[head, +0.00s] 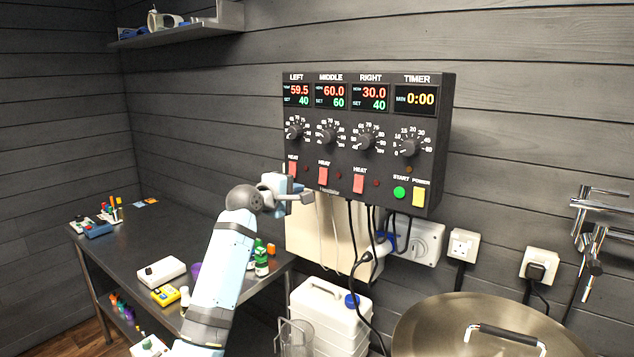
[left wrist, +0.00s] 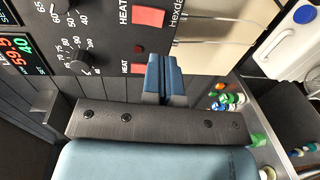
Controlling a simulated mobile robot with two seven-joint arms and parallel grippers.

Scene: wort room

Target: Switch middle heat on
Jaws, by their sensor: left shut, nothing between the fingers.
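The black control box (head: 368,140) hangs on the wall in the head view. Its red middle heat switch (head: 323,173) sits below the MIDDLE dial (head: 327,135), with a dark lamp beside it. The MIDDLE display (head: 331,96) reads 60.0 over 60. My left gripper (head: 307,197) is shut and empty, just below and left of the middle switch. In the left wrist view its fingertips (left wrist: 163,76) are beside the partly covered left heat switch (left wrist: 138,68). The middle switch (left wrist: 148,17) shows uncovered farther up in that view. My right gripper is not in view.
The right heat switch (head: 358,183), green start button (head: 399,193) and yellow power switch (head: 418,197) lie farther right on the box. Cables hang below it. A steel pot lid (head: 460,325), a white canister (head: 325,315) and a dark side table (head: 150,235) stand lower down.

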